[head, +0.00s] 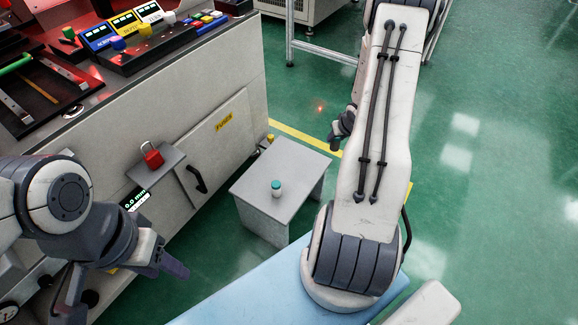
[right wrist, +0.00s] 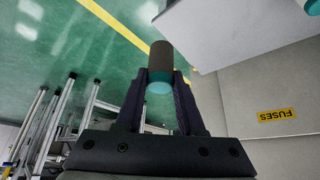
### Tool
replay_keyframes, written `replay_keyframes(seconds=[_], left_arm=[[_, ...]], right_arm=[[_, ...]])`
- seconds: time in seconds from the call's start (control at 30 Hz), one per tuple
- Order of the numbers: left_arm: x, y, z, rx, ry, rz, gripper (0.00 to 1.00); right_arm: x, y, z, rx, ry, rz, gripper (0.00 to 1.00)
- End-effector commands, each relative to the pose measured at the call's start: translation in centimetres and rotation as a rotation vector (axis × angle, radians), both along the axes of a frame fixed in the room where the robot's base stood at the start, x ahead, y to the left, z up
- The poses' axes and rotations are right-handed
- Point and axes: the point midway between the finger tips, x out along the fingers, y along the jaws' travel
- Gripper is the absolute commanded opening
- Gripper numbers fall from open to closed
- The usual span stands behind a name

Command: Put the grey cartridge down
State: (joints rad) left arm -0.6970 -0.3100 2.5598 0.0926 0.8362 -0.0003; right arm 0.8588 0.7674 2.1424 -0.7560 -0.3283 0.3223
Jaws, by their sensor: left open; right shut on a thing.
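The grey cartridge (right wrist: 160,60) is a dark grey cylinder with a teal end. My right gripper (right wrist: 163,82) is shut on it, one finger on each side, with the teal end towards the palm. My left gripper (head: 125,285) is open and empty at the lower left, in front of the cabinet.
A pale cartridge with a teal top (head: 276,189) stands upright on the stool; the rest of its top is clear. The cabinet (head: 215,130) with a fuses label (head: 224,122) stands left. A red padlock (head: 152,156) is on its small shelf. A metal frame (right wrist: 50,125) shows in the wrist view.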

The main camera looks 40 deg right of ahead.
Motion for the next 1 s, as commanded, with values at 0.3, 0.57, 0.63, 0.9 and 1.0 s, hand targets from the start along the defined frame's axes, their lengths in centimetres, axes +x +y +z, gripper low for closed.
replay_keyframes(seconds=[0.3, 0.57, 0.63, 0.9, 1.0], left_arm=[[0.0, 0.0, -6.1, 0.001, 0.001, 0.000, 0.50], [0.0, 0.0, -8.1, 0.001, 0.001, 0.000, 0.50], [0.0, 0.0, -8.3, 0.000, 0.000, 0.000, 0.50], [0.0, 0.0, -11.1, 0.000, 0.000, 0.000, 0.50], [0.0, 0.0, -11.4, 0.001, 0.001, 0.000, 0.50]], right_arm=[[5.7, 4.8, -5.2, -0.001, -0.001, 0.011, 0.00], [8.3, 6.9, -6.6, -0.001, -0.002, 0.006, 0.00], [8.5, 7.0, -6.8, -0.001, -0.001, 0.005, 0.00], [8.5, 7.0, -10.3, 0.000, 0.000, 0.004, 0.00], [8.5, 7.0, -10.8, -0.001, -0.001, 0.004, 0.00]])
